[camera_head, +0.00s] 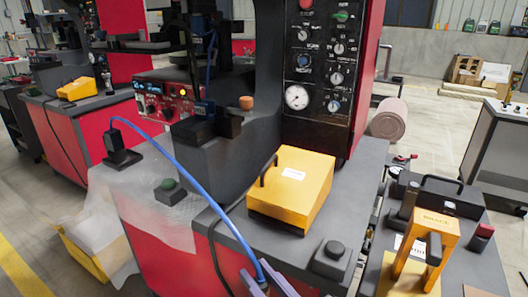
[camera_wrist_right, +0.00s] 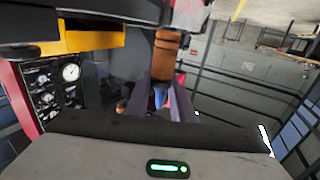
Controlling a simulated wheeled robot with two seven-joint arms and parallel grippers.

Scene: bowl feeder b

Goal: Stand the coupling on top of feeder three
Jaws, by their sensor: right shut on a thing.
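My right gripper (camera_head: 268,283) is at the bottom edge of the head view, with its fingers around the lower end of a blue hose (camera_head: 205,192). In the right wrist view the fingers (camera_wrist_right: 165,85) are close together, and a brown block-like piece (camera_wrist_right: 166,50) shows at their tips. I take it to be the coupling, held at the hose end; the head view does not show it. The hose arcs up left to a black block (camera_head: 121,158) on the machine table. I cannot tell which thing is feeder three; no number is readable. My left gripper is not in view.
A yellow box (camera_head: 300,180) with a black handle stands on the grey table beside the control panel (camera_head: 322,60). A black button box (camera_head: 332,258) is at the table's front right. A yellow bracket (camera_head: 428,238) stands further right. Draped translucent sheeting hangs at the left.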

